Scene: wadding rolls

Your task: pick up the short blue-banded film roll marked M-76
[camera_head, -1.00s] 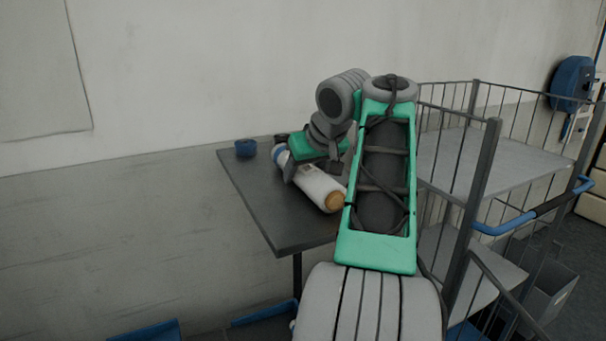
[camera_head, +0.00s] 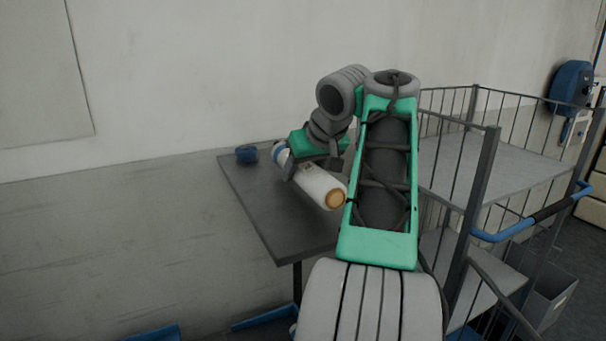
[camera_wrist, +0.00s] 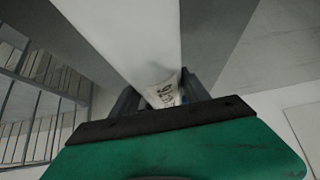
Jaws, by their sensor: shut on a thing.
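A white film roll (camera_head: 316,187) with a blue band at its far left end and a tan core at its near end is held tilted at the dark table. My gripper (camera_head: 306,166) is shut on it; the fingers reach down on its sides. In the wrist view the roll (camera_wrist: 135,40) runs up from between my gripper's fingers (camera_wrist: 160,95). Dark print ending in what looks like 76 shows on it there, partly hidden by the gripper. Whether the roll is fully clear of the table I cannot tell.
The dark grey table (camera_head: 262,212) stands against the wall. A small blue object (camera_head: 246,154) lies at its far left corner. A wire-sided cart (camera_head: 490,165) with shelves stands close on the right. Blue bins show on the floor. The table's left part is bare.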

